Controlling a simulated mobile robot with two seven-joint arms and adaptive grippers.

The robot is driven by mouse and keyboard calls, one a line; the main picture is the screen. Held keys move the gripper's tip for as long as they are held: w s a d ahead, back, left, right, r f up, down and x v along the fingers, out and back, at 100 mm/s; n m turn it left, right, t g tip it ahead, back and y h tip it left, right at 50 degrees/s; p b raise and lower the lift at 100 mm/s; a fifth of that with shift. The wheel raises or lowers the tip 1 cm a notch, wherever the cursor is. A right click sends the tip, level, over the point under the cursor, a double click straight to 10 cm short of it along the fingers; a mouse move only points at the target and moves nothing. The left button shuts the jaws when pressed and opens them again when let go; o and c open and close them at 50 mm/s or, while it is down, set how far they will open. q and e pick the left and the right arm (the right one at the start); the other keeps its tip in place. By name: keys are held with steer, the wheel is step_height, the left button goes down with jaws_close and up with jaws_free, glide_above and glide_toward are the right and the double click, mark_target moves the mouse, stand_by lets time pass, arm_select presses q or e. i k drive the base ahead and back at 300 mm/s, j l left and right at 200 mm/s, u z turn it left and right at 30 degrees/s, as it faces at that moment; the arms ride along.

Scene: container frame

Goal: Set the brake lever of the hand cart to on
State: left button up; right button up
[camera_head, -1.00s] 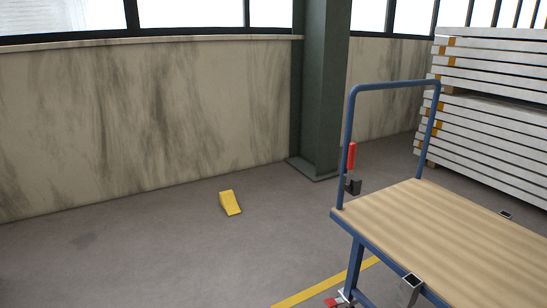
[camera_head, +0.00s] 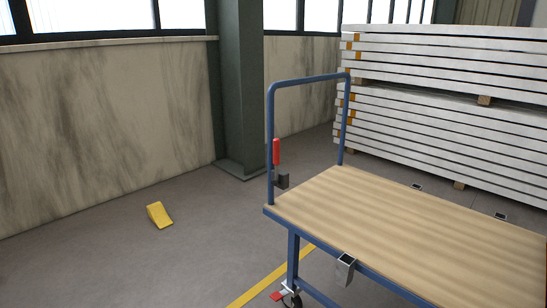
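The hand cart has a wooden deck (camera_head: 400,215) on a blue frame and a blue tube push handle (camera_head: 307,80) at its left end. The brake lever (camera_head: 277,152) is a red grip pointing upright beside the handle's near post. A dark bracket (camera_head: 282,180) sits at the lever's lower end. A caster (camera_head: 291,300) with a red pedal (camera_head: 277,295) shows under the near left corner, cut by the bottom edge. Neither of my grippers is in view.
A yellow wedge (camera_head: 160,215) lies on the floor left of the cart. A yellow floor line (camera_head: 262,281) runs under the cart. A dark green column (camera_head: 238,90) and stacked pale panels (camera_head: 440,120) stand behind.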

mark_target(276, 181)
steer(key=i+j, duration=0.25)
steer(key=i+j+z, duration=0.15)
steer(key=j, duration=0.3)
steer(key=i+j, duration=0.3)
steer(key=i+j+z, duration=0.1)
steer(key=j, duration=0.4)
steer(key=i+j, duration=0.3)
steer(key=j+z, duration=0.05)
